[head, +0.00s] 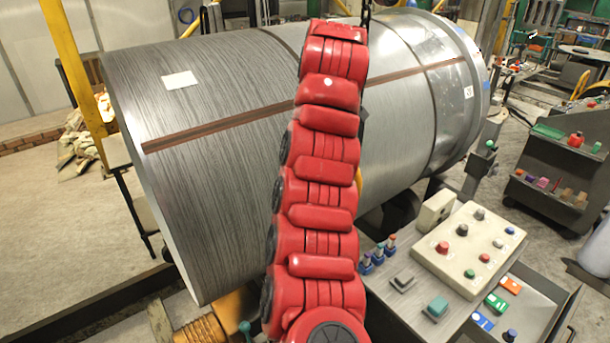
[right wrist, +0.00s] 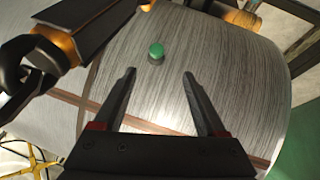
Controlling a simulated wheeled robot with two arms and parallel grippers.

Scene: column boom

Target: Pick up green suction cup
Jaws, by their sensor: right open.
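A small round green cap (right wrist: 155,50), which looks like the green suction cup, shows in the right wrist view against the grey roll; I cannot tell whether it touches the roll. My right gripper (right wrist: 159,75) is open, with the cap just beyond its fingertips and roughly between them in the picture. Nothing is between the fingers. In the head view a small teal-green knob (head: 245,327) on a stem shows at the bottom edge; I cannot tell if it is the same thing. Neither gripper shows in the head view.
A large metal roll (head: 215,90) with a brown strap fills the middle, partly hidden by a red segmented column (head: 322,180). A button panel (head: 468,235) is at lower right, a dark cart (head: 545,195) behind it. Bare floor (head: 55,220) lies left.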

